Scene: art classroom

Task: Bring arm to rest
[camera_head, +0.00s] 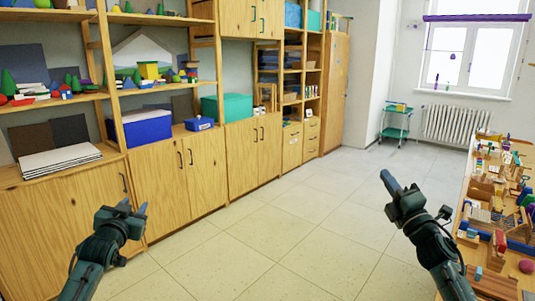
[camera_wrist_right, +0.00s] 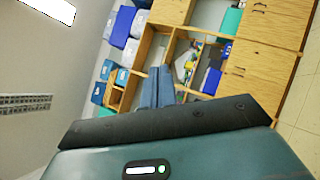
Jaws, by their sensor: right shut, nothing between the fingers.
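My left gripper (camera_head: 134,206) is at the lower left in the head view, held up in front of the wooden cabinets. Its two fingertips show apart, with nothing seen between them. My right gripper (camera_head: 387,180) is raised over the open floor at the right of the head view, pointing up and left. Its fingers are together and empty. In the right wrist view the closed fingers (camera_wrist_right: 156,88) point toward the distant shelves, touching nothing. Both dark green arms reach in from the bottom of the head view.
Wooden cabinets (camera_head: 185,165) with open shelves line the left wall. A table (camera_head: 455,215) crowded with blocks and toys stands close to my right arm. A green trolley (camera_head: 396,122) and a radiator (camera_head: 458,125) are at the back. The tiled floor (camera_head: 285,225) between is clear.

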